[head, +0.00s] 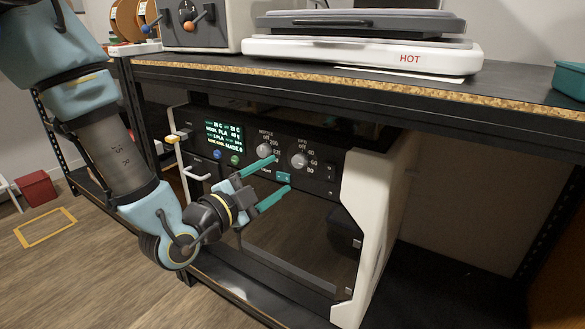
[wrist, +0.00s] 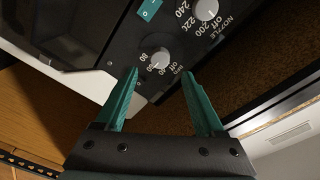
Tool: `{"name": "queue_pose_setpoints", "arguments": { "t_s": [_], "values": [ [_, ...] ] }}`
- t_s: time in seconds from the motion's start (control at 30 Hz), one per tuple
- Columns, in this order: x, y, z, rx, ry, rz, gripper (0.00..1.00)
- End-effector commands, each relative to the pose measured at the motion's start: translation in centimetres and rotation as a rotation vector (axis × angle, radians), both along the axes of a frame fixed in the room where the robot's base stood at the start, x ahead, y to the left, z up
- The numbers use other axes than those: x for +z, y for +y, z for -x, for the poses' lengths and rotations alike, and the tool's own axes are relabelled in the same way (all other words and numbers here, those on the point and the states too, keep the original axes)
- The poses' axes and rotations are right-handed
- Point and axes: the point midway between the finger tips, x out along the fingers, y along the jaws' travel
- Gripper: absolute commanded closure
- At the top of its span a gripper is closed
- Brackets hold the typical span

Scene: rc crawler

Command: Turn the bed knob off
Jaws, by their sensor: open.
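The bed knob (head: 299,160) is a round light-grey dial on the printer's black front panel, right of the similar nozzle knob (head: 264,150). Its printed marks include "off", 60 and 80; I cannot make out where its pointer stands. My gripper (head: 282,174) is open, with teal fingers reaching toward the panel, below and left of the bed knob in the head view. In the wrist view the bed knob (wrist: 160,60) shows between and just beyond the fingertips of my gripper (wrist: 158,74). I see no contact with it. The nozzle knob (wrist: 206,10) is at the top.
The printer's lit screen (head: 225,131) is left of the knobs, and a small teal switch (head: 284,177) is below them. The workbench edge (head: 350,90) overhangs the panel. A white heated press marked HOT (head: 360,52) stands on the bench. The printer's white side wall (head: 370,220) is to the right.

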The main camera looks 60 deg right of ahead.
Motion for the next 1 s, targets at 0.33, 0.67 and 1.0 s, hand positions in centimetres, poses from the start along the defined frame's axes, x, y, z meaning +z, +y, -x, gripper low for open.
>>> {"name": "queue_pose_setpoints", "arguments": {
  "t_s": [0.33, 0.67, 1.0],
  "values": [
    [0.0, -5.5, 0.5, 0.000, 0.001, 0.000, 0.29],
    [0.0, -6.6, 0.5, 0.001, 0.001, -0.002, 0.29],
    [0.0, -6.5, 0.5, 0.001, 0.001, -0.002, 0.55]
  ]
}}
